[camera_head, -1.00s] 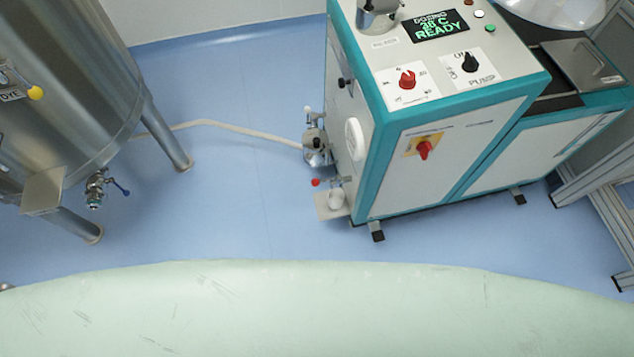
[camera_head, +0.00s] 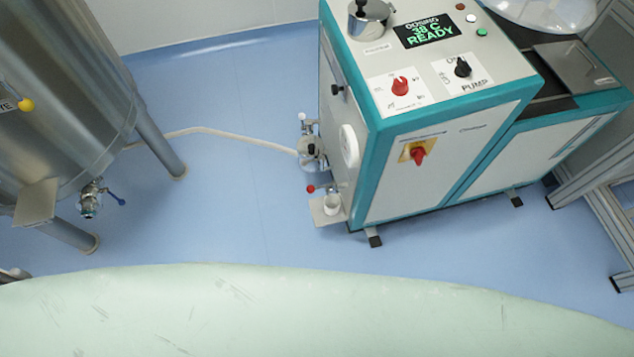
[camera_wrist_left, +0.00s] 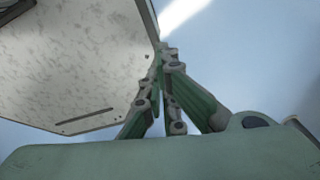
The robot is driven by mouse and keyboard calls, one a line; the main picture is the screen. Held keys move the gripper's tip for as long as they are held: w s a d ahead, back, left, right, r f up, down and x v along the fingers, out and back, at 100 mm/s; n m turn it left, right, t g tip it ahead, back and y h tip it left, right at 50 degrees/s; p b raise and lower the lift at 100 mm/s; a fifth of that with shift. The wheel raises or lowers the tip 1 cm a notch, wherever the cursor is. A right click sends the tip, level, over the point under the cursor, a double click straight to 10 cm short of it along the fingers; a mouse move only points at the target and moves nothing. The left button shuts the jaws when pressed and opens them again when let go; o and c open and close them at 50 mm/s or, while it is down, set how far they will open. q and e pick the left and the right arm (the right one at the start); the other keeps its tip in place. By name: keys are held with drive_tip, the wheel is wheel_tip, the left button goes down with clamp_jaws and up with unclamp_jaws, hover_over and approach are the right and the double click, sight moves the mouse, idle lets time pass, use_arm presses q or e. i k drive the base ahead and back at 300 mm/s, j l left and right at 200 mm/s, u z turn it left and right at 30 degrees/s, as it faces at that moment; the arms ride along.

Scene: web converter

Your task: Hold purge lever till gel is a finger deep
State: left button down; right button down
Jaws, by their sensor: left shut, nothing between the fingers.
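A small lever with a red knob (camera_head: 311,189) sticks out low on the left side of the teal and white machine (camera_head: 440,165); I take it for the purge lever. A small whitish cup (camera_head: 331,204) stands below it on a little shelf (camera_head: 326,220). The gel level inside is too small to tell. My left gripper (camera_wrist_left: 165,55) shows in the left wrist view, its fingers together and empty, beside a pale speckled panel. It is not in the head view, so its distance from the lever cannot be told. My right gripper is out of view.
The machine's display (camera_head: 427,30) reads 38 C READY. A hose (camera_head: 225,134) runs across the floor to the steel tank (camera_head: 60,110) at left, which has a blue-handled valve (camera_head: 92,197). Blue floor (camera_head: 230,220) lies open between tank and machine.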

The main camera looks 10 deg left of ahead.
sight(310, 189)
drive_tip(key=j+z, duration=0.15)
drive_tip(key=z, duration=0.3)
drive_tip(key=j+z, duration=0.2)
drive_tip(key=z, duration=0.2)
drive_tip(key=k+j+z, duration=0.1)
drive_tip(key=z, duration=0.35)
drive_tip(key=j+z, duration=0.15)
drive_tip(key=z, duration=0.25)
drive_tip(key=k+j+z, duration=0.25)
drive_tip(key=k+j, duration=0.25)
drive_tip(key=k+j+z, duration=0.25)
drive_tip(key=k, duration=0.3)
drive_tip(key=j, duration=0.1)
